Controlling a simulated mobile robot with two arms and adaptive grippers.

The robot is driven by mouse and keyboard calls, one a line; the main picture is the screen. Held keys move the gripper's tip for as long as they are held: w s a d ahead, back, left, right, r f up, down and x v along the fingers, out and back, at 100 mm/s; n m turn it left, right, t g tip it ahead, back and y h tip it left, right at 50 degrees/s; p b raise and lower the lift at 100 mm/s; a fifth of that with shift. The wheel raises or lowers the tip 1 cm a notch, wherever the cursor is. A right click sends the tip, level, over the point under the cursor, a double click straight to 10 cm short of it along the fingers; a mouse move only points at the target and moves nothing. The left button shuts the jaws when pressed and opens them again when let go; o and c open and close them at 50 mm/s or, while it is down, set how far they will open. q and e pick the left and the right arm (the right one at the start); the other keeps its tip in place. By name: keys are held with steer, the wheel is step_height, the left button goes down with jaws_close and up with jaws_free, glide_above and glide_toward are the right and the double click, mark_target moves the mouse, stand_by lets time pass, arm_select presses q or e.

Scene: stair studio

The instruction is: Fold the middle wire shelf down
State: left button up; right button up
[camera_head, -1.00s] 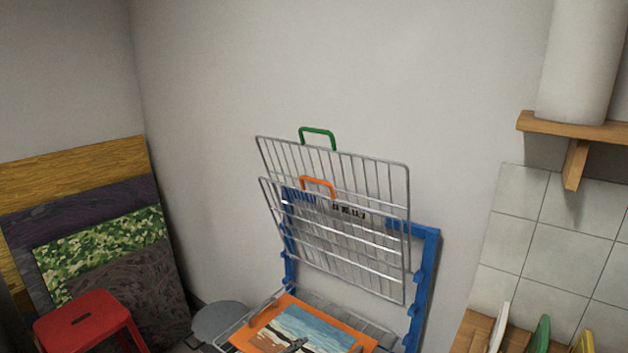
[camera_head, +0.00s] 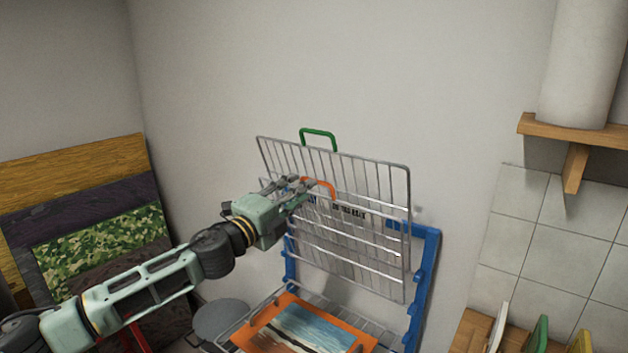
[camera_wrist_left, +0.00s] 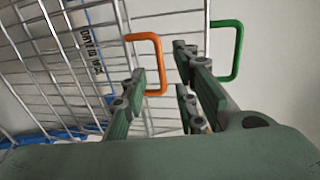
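Two wire shelves stand tilted up on a blue rack frame (camera_head: 424,285). The upper shelf carries a green handle (camera_head: 318,134). The middle wire shelf (camera_head: 350,240) carries an orange handle (camera_head: 319,185) on its top edge. My left gripper (camera_head: 298,188) is at the left end of the orange handle in the head view. In the left wrist view, its fingers are spread apart, with the orange handle (camera_wrist_left: 153,64) showing between and beyond them. The green handle (camera_wrist_left: 238,52) is farther right there. Contact with the handle cannot be told. My right gripper is not in view.
A lower shelf lies flat, bearing an orange-bordered seascape painting (camera_head: 310,328). Patterned boards (camera_head: 95,215) lean at the left. A wooden wall bracket (camera_head: 572,128) and a wooden rack with coloured panels (camera_head: 540,335) are at the right. A grey round top (camera_head: 220,318) stands low.

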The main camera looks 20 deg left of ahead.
arm_select(q)
steer(key=p+x, duration=0.1)
steer(key=x, duration=0.5)
steer(key=shift+w+d, duration=0.1)
steer(key=shift+w, duration=0.05)
jaws_close()
stand_by(0.4)
